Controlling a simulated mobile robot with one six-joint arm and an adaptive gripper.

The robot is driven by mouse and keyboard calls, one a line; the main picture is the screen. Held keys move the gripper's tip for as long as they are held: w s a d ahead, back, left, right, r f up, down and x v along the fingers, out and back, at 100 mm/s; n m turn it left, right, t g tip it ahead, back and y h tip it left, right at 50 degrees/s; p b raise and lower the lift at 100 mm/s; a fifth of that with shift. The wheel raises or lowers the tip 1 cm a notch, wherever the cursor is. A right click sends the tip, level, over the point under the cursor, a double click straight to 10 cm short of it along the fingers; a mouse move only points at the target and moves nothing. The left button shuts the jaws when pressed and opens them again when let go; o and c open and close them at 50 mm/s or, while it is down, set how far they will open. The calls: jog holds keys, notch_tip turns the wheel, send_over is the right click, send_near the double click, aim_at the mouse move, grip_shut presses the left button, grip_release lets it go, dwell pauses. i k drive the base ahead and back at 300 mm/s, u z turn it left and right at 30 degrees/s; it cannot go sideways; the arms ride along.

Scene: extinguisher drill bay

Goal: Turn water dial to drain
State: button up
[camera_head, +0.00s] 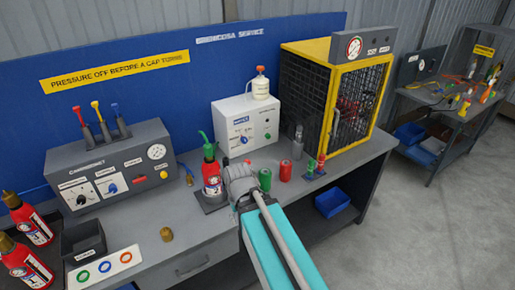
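A white box (246,121) stands at the back of the bench, with a small blue label and a dial (243,140) on its front. The label is too small to read surely, and the dial's setting is not clear. The grey console (108,168) at left has two more dials, the left one (81,199) and the right one (112,187), on white plates with unreadable lettering. My gripper (238,172) is at the end of my teal arm, low in front of the white box. My wrist hides its fingers, and I cannot tell whether it touches anything.
A red extinguisher (212,178) stands just left of my wrist. Green (265,180) and red (286,171) cylinders stand to its right, before a yellow-framed cage (342,97). A brass cap (166,234) lies on the bench's open front left. More extinguishers (30,222) stand far left.

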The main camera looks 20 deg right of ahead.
aim_at(244, 140)
jog(key=k, duration=1.15)
jog(key=z, duration=0.3)
jog(key=i, duration=1.5)
jog(key=u, duration=0.1)
